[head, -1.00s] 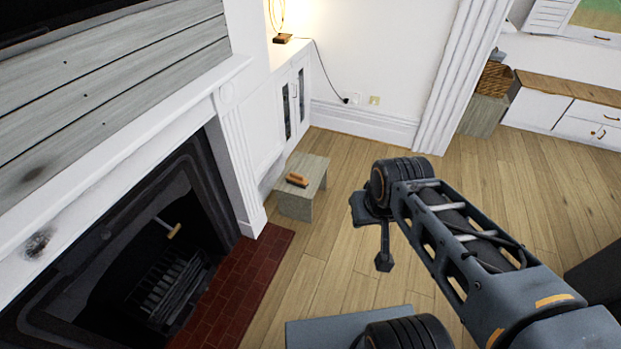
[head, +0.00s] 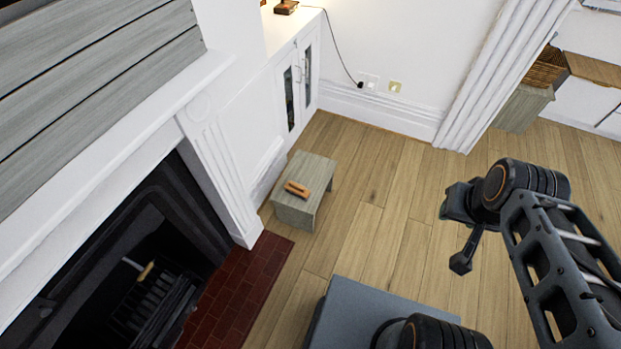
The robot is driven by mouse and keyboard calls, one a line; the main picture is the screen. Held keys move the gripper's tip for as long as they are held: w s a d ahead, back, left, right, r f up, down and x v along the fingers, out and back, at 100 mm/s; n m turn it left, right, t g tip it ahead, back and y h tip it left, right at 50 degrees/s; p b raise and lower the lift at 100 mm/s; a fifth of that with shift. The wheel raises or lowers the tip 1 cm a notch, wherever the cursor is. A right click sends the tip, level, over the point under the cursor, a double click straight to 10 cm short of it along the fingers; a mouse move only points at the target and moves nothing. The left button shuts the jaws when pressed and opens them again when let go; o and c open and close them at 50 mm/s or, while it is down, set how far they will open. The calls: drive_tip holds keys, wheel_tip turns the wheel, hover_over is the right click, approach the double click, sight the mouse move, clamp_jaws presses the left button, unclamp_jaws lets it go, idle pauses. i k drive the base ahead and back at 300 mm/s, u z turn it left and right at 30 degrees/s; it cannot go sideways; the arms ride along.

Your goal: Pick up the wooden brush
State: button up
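The wooden brush (head: 297,189) lies on top of a small grey wooden stool (head: 314,168), left of centre in the head view. The stool stands on the floor beside the white fireplace surround. My gripper (head: 461,264) hangs at the right, over bare floor and well apart from the brush. Its fingers are small and dark here, and I cannot see whether they are open or shut. Nothing shows held in it.
A white cabinet (head: 268,113) with glass doors stands behind the stool. The fireplace opening (head: 130,260) and red brick hearth (head: 235,295) lie at the left. Wooden floor (head: 385,215) is clear right of the stool. A wicker basket (head: 545,68) is at the far right.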

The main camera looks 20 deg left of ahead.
sight(294, 189)
drive_tip(key=u, duration=0.2)
drive_tip(key=i, duration=0.7)
drive_tip(key=u, duration=1.1)
drive_tip(key=i, duration=0.6)
drive_tip(key=u, duration=0.75)
